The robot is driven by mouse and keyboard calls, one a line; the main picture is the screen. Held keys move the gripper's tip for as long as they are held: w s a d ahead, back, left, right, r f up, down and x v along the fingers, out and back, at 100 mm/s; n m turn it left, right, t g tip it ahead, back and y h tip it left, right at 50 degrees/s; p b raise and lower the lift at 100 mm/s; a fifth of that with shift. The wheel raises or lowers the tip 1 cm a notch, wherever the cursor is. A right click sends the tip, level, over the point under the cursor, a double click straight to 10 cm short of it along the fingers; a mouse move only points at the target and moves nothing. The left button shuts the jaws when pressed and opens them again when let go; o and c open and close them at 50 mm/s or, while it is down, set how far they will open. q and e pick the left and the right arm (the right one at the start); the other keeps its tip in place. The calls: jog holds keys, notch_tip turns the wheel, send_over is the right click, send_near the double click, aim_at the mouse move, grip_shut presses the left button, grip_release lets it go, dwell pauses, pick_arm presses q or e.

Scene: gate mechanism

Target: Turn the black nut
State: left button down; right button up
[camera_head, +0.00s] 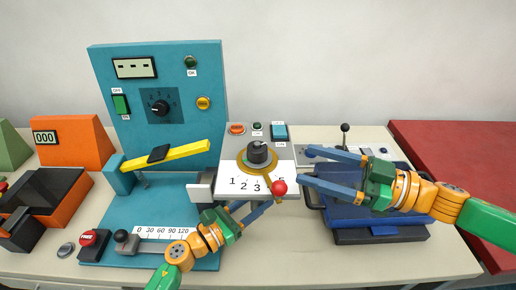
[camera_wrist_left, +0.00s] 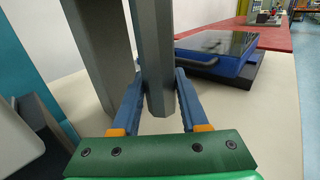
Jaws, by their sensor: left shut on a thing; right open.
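In the head view a black round knob (camera_head: 258,152) sits on an ochre ring (camera_head: 243,163) on the numbered white panel (camera_head: 228,190). A lever with a red ball (camera_head: 279,187) comes off the ring. No part is marked as the black nut, so I cannot tell which it is. My left gripper (camera_head: 258,203) is low at the panel's front edge. In the left wrist view its fingers are shut on a dark grey hexagonal post (camera_wrist_left: 157,95), one on each side. My right gripper (camera_head: 306,164) is open and empty, just right of the knob and red ball.
A teal cabinet (camera_head: 200,140) stands behind at the left, with a yellow bar (camera_head: 190,151) bearing a black block (camera_head: 159,154). A scaled slider (camera_head: 165,233) lies in front. A blue box (camera_head: 375,218) is under my right arm. The front right of the table (camera_head: 440,262) is clear.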

aim_at(266, 154)
jog(key=x, duration=1.2)
jog(key=shift+f, duration=0.15)
grip_shut()
jog(key=shift+s+m+t, duration=0.1)
jog(key=shift+m+t, duration=0.2)
jog(key=shift+m, duration=0.2)
jog(key=shift+m+t+h, duration=0.4)
jog(key=shift+t+h, duration=0.1)
jog(key=shift+t, duration=0.1)
grip_release()
